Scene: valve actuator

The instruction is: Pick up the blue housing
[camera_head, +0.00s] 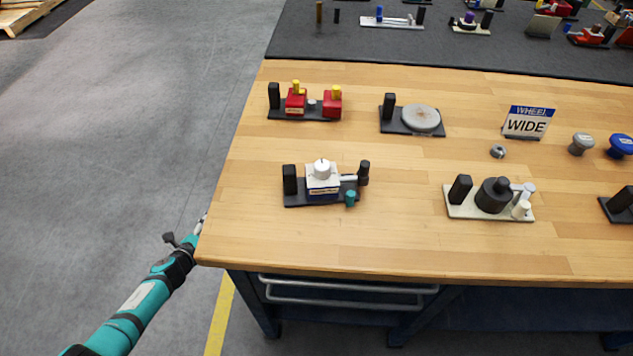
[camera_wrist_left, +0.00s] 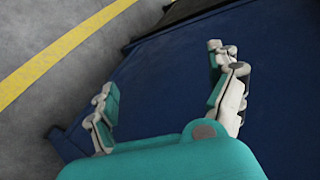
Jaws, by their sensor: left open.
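On the wooden bench top, a white block with a dark blue lower band (camera_head: 322,183) and a round white knob on top sits on a dark base plate (camera_head: 296,199). It looks like the best match for the blue housing. Black posts stand at either end of the plate, and a small teal cylinder (camera_head: 350,198) is at its front right. My left gripper (camera_head: 201,223) is at the bench's left edge, well left of the housing and partly hidden. In the left wrist view, its fingers (camera_wrist_left: 165,98) are spread and empty, facing a dark blue bench panel (camera_wrist_left: 165,75).
A red-block assembly (camera_head: 305,107) and a grey disc assembly (camera_head: 421,119) stand behind. A black cylinder assembly (camera_head: 494,195) is to the right, with a WIDE sign (camera_head: 527,123) and a blue knob (camera_head: 621,146) farther off. The bench's left edge lies beside my gripper.

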